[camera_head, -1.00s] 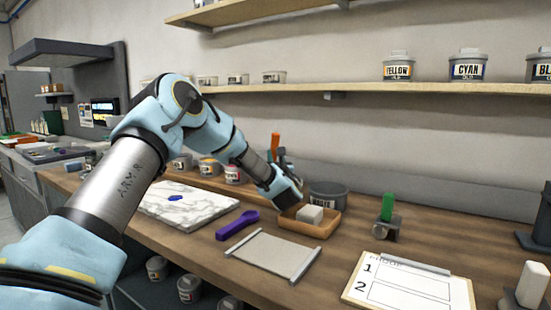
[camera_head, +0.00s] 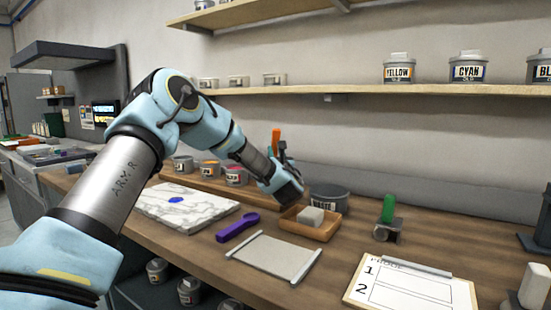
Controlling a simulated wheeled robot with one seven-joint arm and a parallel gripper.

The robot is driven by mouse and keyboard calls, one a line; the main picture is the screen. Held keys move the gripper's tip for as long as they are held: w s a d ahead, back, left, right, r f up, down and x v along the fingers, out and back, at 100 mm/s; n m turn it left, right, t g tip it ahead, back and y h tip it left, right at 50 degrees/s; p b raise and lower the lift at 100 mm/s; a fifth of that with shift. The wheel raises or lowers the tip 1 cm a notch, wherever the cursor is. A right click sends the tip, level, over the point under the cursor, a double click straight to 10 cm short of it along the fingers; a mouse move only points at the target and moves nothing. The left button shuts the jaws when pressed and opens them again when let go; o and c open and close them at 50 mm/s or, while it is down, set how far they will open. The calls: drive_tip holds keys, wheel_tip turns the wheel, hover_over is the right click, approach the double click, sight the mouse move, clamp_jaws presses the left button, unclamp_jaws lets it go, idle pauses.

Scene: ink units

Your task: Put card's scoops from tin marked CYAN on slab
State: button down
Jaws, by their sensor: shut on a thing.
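My gripper (camera_head: 281,163) is over the back of the bench, beside the wooden tray and dark tub. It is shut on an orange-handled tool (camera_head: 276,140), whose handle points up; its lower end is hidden. The white marbled slab (camera_head: 190,211) lies left of it with a small blue blob (camera_head: 175,200) on top.
A purple scoop (camera_head: 238,227) and a grey sheet with metal edges (camera_head: 272,257) lie in front. A wooden tray (camera_head: 322,234) holds a pale block. A dark tub (camera_head: 328,199), a green-handled tool (camera_head: 388,209) and a PROOF clipboard with rows 1 and 2 (camera_head: 410,288) are right.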

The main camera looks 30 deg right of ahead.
sight(275, 136)
drive_tip(key=shift+r, duration=2.5)
